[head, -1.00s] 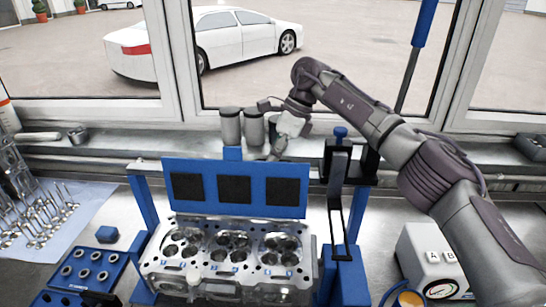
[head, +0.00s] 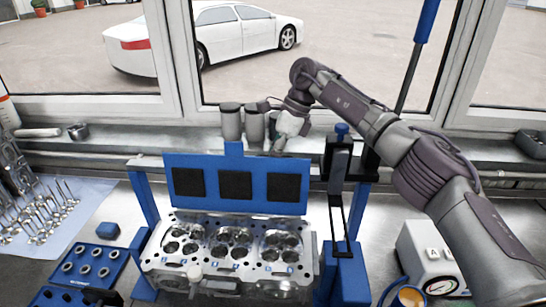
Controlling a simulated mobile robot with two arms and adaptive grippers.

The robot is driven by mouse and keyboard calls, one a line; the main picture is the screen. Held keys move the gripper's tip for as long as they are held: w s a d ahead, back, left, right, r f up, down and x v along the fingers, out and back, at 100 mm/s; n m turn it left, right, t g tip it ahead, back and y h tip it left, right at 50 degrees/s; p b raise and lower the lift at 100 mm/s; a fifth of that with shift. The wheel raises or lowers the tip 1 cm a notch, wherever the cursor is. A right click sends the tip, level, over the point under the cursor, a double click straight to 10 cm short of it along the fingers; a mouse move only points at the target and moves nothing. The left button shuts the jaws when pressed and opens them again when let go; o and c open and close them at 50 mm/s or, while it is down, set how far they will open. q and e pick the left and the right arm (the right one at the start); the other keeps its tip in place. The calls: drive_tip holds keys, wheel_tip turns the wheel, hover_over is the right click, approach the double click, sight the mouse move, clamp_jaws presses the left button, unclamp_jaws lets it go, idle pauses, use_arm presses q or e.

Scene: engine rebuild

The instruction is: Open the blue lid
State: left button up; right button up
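The blue lid (head: 211,187) is a flat panel with three black square pads, standing raised on edge at the back of the blue fixture (head: 146,202). A blue tab (head: 234,149) rises from its top edge. The metal cylinder head (head: 205,258) lies uncovered in front of it. My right arm reaches in from the right, over the fixture's right side. My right gripper (head: 283,143) is behind and just above the lid's top edge, pointing down. Its fingers are small and partly blurred, so I cannot tell their opening or any contact. My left gripper does not show.
A blue clamp (head: 342,165) stands at the fixture's right. Grey cylinders (head: 231,122) stand on the sill behind. A gauge box (head: 432,255) is at right. Valves (head: 50,210) on a pale cloth, a blue block (head: 108,230) and a blue ring tray (head: 88,266) lie left.

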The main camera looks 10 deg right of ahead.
drive_tip(key=shift+r, duration=0.1)
drive_tip(key=v, duration=1.2)
